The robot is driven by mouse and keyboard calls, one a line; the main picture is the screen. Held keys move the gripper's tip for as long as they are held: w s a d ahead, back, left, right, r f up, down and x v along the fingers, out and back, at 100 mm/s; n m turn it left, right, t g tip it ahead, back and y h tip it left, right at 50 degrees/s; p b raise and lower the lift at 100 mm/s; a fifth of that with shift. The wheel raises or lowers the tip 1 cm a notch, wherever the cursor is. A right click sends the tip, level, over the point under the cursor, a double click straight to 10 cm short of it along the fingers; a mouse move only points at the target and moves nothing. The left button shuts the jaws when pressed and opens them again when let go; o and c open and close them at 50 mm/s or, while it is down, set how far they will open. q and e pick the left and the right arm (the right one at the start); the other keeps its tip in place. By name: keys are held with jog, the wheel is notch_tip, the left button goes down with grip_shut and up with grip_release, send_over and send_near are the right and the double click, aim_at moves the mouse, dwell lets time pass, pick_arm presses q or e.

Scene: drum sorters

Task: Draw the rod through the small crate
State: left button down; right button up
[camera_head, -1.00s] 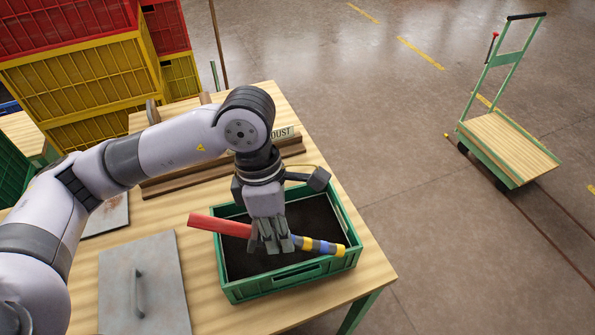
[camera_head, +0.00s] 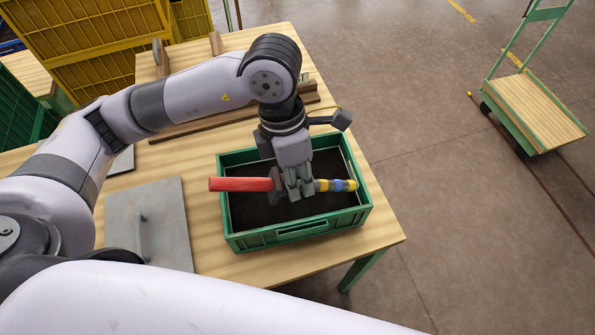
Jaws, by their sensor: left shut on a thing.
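The small crate (camera_head: 236,242) is green, with a dark fill inside, and stands on the wooden table near its right corner. The rod has a red end (camera_head: 240,184) on the left and a yellow, blue and grey banded end (camera_head: 337,185) on the right. My left gripper (camera_head: 299,190) is shut on the rod near its middle, over the crate. The red end reaches past the crate's left wall. The gripped part of the rod is hidden by the fingers. I cannot tell whether the rod touches the fill. My right gripper is out of view.
A grey metal plate with a handle (camera_head: 170,221) lies on the table left of the crate. A wooden rack (camera_head: 199,124) stands behind. Yellow crates (camera_head: 86,47) are stacked at the back left. A cart (camera_head: 539,108) stands on the floor at right.

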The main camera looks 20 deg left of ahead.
pick_arm(q)
jog(key=w+a+b+x, duration=0.1)
jog(key=b+x, duration=0.3)
jog(key=x, duration=0.3)
jog(key=w+a+p, duration=0.5)
jog(key=w+a, duration=0.1)
jog(key=w, duration=0.4)
jog(key=s+d, duration=0.6)
jog(key=s, duration=0.4)
jog(key=w+a+b, duration=0.5)
jog(key=w+a, duration=0.1)
jog(key=w, duration=0.3)
jog(key=s+d, duration=0.6)
jog(key=s, duration=0.3)
jog(key=shift+s+d+r+p+v, duration=0.1)
jog(key=shift+s+d+p+v, duration=0.2)
jog(key=shift+p+v, duration=1.45)
jog(key=shift+s+d+r+p+v, duration=0.1)
jog(key=shift+s+d+p+v, duration=0.55)
jog(key=shift+v, duration=1.85)
jog(key=shift+w+d+r+p+v, duration=0.1)
jog(key=shift+w+d+p+v, duration=0.05)
jog(key=shift+p+v, duration=1.75)
